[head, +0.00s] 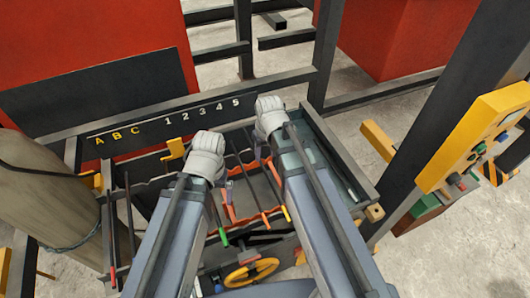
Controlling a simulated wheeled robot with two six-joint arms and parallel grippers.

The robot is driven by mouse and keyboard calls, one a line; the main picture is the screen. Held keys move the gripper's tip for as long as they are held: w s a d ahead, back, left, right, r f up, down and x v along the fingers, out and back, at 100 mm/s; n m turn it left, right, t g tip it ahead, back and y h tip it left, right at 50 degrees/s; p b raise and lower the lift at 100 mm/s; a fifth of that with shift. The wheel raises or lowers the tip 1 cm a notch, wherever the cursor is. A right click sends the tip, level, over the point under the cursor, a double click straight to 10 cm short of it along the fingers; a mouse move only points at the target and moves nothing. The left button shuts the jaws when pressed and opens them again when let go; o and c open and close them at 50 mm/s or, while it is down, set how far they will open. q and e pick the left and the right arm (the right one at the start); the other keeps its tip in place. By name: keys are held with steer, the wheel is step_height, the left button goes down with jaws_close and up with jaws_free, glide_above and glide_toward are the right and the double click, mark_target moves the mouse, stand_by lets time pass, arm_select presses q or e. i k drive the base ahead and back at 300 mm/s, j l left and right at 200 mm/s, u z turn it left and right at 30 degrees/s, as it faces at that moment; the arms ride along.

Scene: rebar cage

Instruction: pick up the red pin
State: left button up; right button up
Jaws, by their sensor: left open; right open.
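A dark rod with a red tip (112,272) stands at the far left of the metal rack, and this looks like the red pin. It is clear of both grippers. My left gripper (228,189) is open at the middle of the rack, well to the right of the red tip and partly hidden by my white wrist. My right gripper (262,154) is open over the right half of the rack, mostly hidden behind my forearm. I see nothing held in either gripper.
More rods end in a green tip (223,238), an orange tip (265,218) and a yellow tip (287,214). A lettered dark rail (165,116) runs behind the rack (345,165). A yellow handwheel (250,272) sits below. A wooden post (45,195) stands left, a dark post (420,110) right.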

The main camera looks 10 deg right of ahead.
mark_target(250, 261)
steer(key=k, duration=1)
